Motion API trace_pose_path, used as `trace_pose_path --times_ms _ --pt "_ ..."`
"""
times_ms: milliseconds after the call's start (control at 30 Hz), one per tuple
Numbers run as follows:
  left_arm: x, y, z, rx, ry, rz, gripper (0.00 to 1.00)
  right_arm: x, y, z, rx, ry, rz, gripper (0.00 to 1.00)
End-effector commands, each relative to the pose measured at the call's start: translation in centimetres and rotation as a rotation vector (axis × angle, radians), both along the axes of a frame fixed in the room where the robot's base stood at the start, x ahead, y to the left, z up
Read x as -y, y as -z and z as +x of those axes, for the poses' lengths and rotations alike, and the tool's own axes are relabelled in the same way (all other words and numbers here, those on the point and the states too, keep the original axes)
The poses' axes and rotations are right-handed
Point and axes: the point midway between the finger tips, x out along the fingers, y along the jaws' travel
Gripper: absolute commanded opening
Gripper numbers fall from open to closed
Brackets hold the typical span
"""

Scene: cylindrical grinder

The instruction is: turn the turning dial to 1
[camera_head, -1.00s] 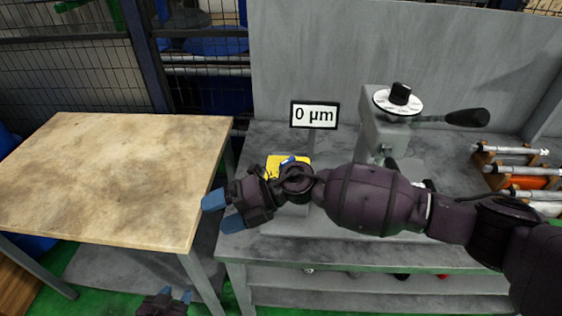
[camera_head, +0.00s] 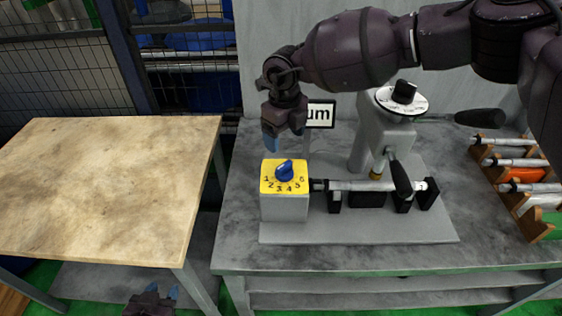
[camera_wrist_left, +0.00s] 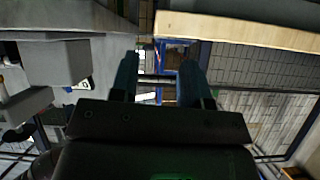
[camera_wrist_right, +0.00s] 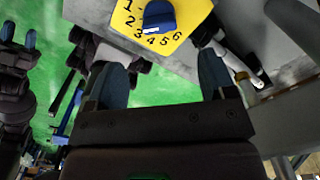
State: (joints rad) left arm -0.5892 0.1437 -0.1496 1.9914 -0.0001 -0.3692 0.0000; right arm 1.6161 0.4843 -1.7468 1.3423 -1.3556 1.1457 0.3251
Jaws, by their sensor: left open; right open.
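The turning dial is a blue knob (camera_head: 284,171) on a yellow plate (camera_head: 269,185) numbered 1 to 6, on top of a grey box (camera_head: 285,208) at the machine's left end. In the right wrist view the blue knob (camera_wrist_right: 158,15) shows at the top; its white mark appears to point near 3. My right gripper (camera_head: 276,138) is open and empty, pointing down just above and behind the dial, not touching it. It also shows in the right wrist view (camera_wrist_right: 166,82). My left gripper (camera_head: 163,294) is open and empty, low at the bottom edge, far from the dial.
A cylindrical workpiece (camera_head: 362,185) lies between supports right of the dial. A white round dial with a black knob (camera_head: 404,93) tops the grey column. The display sign (camera_head: 319,114) is partly hidden by my right arm. A wooden table (camera_head: 100,185) stands left, bare.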

Motion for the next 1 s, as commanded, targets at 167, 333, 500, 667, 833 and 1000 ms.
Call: trace_pose_path --times_ms 167,333,500,667,833,1000 --pt "0.0 -0.3 0.0 0.002 0.0 0.0 0.43 0.1 1.4 0.1 0.001 0.002 -0.004 0.77" --pt "-0.1 -0.2 -0.7 -0.012 -0.004 -0.001 0.43 0.1 4.2 0.0 0.0 0.002 -0.003 0.77" --pt "-0.1 -0.1 -1.1 -0.021 -0.006 -0.001 0.43 0.1 7.1 0.0 -0.001 0.001 -0.003 0.77" --pt "-0.1 -0.2 -1.1 -0.021 -0.006 -0.001 0.43 0.1 9.2 0.0 0.0 0.002 -0.001 0.77" --pt "-0.1 -0.3 -0.9 -0.017 -0.005 -0.002 0.43 0.0 10.4 0.0 0.001 0.001 -0.001 0.77" --pt "-0.1 -0.4 -0.7 -0.013 -0.004 -0.001 0.43 0.0 10.7 0.0 0.001 0.001 0.0 0.77"
